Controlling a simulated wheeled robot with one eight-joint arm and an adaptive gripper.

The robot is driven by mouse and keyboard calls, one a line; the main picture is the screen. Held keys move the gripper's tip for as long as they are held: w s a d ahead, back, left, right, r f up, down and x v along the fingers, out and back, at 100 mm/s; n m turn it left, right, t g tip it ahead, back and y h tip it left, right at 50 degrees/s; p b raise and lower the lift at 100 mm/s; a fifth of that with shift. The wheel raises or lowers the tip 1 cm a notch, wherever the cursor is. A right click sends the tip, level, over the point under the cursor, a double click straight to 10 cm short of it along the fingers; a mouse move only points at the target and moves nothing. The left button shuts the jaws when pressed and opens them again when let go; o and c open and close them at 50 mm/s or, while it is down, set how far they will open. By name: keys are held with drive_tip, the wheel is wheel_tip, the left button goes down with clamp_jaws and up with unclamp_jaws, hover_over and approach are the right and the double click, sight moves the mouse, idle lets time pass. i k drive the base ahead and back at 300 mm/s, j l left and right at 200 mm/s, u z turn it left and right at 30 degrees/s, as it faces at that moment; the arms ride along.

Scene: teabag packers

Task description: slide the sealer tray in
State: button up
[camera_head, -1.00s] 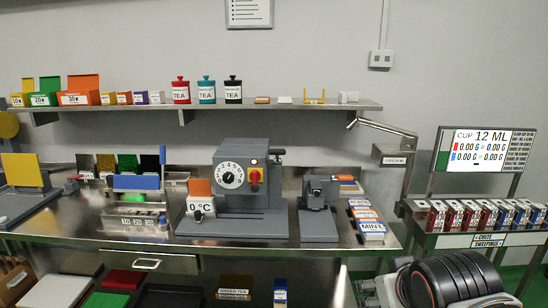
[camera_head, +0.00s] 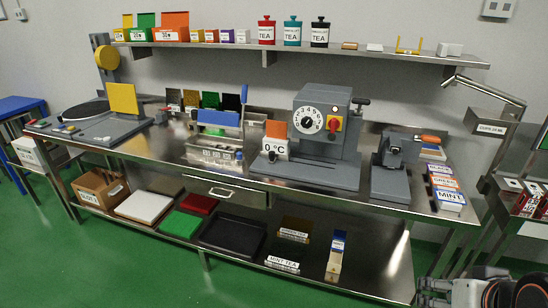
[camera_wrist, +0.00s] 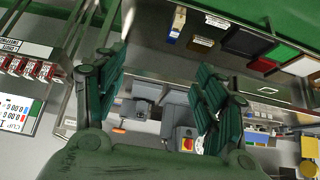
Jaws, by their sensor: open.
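A grey machine with a white dial, a red-and-yellow knob and a 0°C sign, which looks like the sealer (camera_head: 325,115), stands on the steel bench. A flat grey plate (camera_head: 315,174) lies at its foot; I cannot tell whether this is the tray or how far in it sits. The sealer also shows upside down in the wrist view (camera_wrist: 186,138). My gripper (camera_wrist: 155,90) is open, with two green ribbed fingers wide apart and nothing between them. It is well away from the sealer. In the head view, dark parts of my arm show at the lower right.
A smaller grey device (camera_head: 392,165) with an orange handle stands right of the sealer, beside stacked tea boxes (camera_head: 445,187). A blue-lidded unit (camera_head: 215,145) stands left. A wall shelf (camera_head: 340,55) runs above. The lower shelf holds a black tray (camera_head: 232,236). Green floor is clear in front.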

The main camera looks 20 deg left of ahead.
sight(272, 155)
drive_tip(key=i+u, duration=0.2)
drive_tip(key=u, duration=0.2)
drive_tip(key=i+l+u, duration=0.2)
drive_tip(key=u, duration=0.15)
drive_tip(key=i+l+u, duration=0.15)
drive_tip(key=u, duration=0.25)
